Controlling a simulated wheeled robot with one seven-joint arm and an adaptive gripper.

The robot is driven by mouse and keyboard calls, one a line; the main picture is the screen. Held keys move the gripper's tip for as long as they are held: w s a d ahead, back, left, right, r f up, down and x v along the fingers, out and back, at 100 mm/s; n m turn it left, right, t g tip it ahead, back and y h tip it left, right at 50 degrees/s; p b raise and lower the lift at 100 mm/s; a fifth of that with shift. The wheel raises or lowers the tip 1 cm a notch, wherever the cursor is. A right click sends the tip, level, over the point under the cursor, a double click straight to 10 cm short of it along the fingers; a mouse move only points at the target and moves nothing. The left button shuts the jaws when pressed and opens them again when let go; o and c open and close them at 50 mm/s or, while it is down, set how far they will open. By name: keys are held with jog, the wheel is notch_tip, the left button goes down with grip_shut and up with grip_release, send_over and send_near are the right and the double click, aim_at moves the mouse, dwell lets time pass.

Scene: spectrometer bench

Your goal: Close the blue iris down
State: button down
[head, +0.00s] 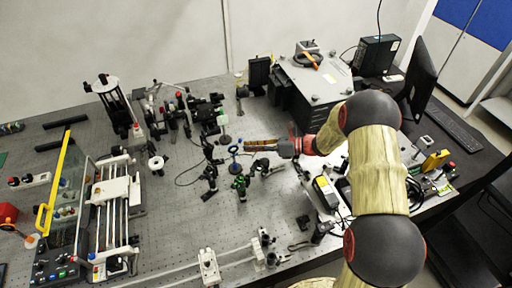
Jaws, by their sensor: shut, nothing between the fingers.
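The blue iris (233,149) is a small blue ring on a post, standing on the perforated bench top near the middle of the head view. Its lower post and base show below the ring. My gripper (246,146) reaches in from the right, level with the ring, with its fingers shut and empty. The fingertips end close to the right side of the iris; I cannot tell whether they touch it. The iris's lever is too small to make out.
Green mounts (240,184) and dark mounts stand just below the iris. A large grey box (316,82) is at back right, and a white rail stage (115,205) at left.

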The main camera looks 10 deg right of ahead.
jog(key=shift+r, duration=0.1)
dwell(0.3)
jog(key=shift+a+r+h+p, duration=0.1)
jog(key=shift+r+h+p, duration=0.05)
jog(key=shift+h+p, duration=0.2)
jog(key=shift+s+a+r+n+h+p, duration=0.1)
jog(key=shift+a+r+n+h+p, duration=0.1)
jog(key=shift+r+n+h+p, duration=0.45)
jog(key=a+h+p, duration=0.1)
jog(key=h+p, duration=0.1)
jog(key=h, duration=0.1)
jog(key=s+a+r+n+h+p, duration=0.1)
jog(key=a+h+p, duration=0.1)
jog(key=h, duration=0.1)
jog(key=a+r+n+h+p, duration=0.1)
jog(key=a+h+p, duration=0.1)
jog(key=shift+s+a+r+n+t+h+p, duration=0.1)
jog(key=shift+s+n+t+h+p, duration=0.05)
jog(key=shift+n+t+h+p, duration=0.2)
dwell(0.6)
jog(key=shift+a, duration=0.2)
jog(key=shift+r, duration=0.1)
dwell(1.3)
